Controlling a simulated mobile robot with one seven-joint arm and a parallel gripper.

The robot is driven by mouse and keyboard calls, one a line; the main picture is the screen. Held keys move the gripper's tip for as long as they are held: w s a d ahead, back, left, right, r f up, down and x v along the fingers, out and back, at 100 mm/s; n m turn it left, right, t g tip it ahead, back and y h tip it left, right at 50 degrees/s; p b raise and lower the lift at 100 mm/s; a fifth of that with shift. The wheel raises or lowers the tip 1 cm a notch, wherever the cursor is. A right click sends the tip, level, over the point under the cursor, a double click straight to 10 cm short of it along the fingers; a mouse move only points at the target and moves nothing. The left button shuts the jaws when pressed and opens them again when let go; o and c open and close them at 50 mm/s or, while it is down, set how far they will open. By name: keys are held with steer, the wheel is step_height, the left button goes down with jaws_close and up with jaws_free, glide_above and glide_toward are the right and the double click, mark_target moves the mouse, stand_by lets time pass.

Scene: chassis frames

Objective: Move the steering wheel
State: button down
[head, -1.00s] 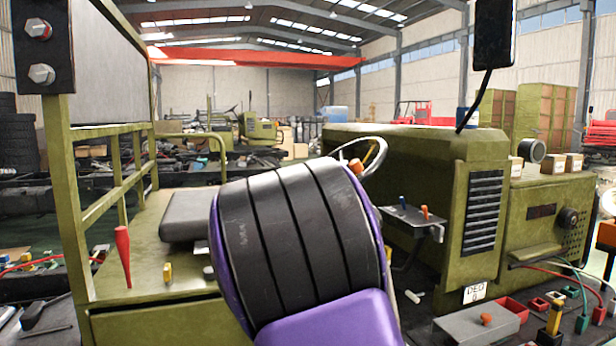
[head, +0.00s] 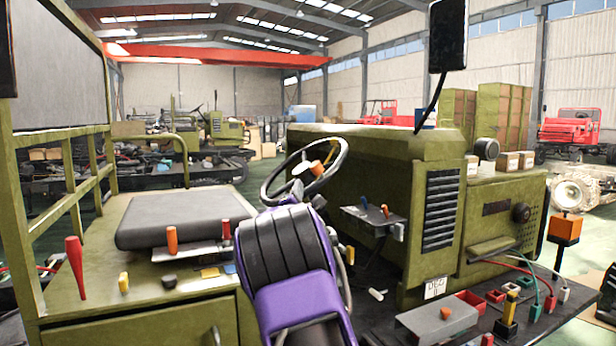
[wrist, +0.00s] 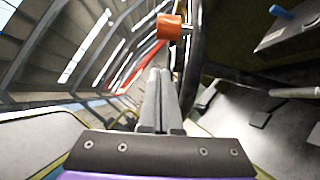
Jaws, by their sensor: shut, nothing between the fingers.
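The steering wheel (head: 344,156) has a dark ring rim and stands tilted above the vehicle's deck, left of the green hood. An orange knob (head: 316,168) shows on the wheel. My purple and black arm covers the area just below the wheel and hides my gripper in the head view. In the wrist view my gripper (wrist: 160,76) has its two grey fingers together with nothing between them. The dark wheel rim (wrist: 193,65) passes close by on their right, and the orange knob (wrist: 168,27) shows just beyond the tips. I cannot tell whether they touch.
A dark seat (head: 180,218) lies left of the wheel. A small lever panel (head: 368,220) sits to its right, beside the green hood (head: 385,165). A red lever (head: 75,266) stands at left. A grey box (head: 436,322) and cables lie at front right.

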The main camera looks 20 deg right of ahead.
steer(key=d+r, duration=0.1)
steer(key=w+d, duration=0.1)
steer(key=d+r, duration=0.1)
steer(key=shift+w+d+r, duration=0.3)
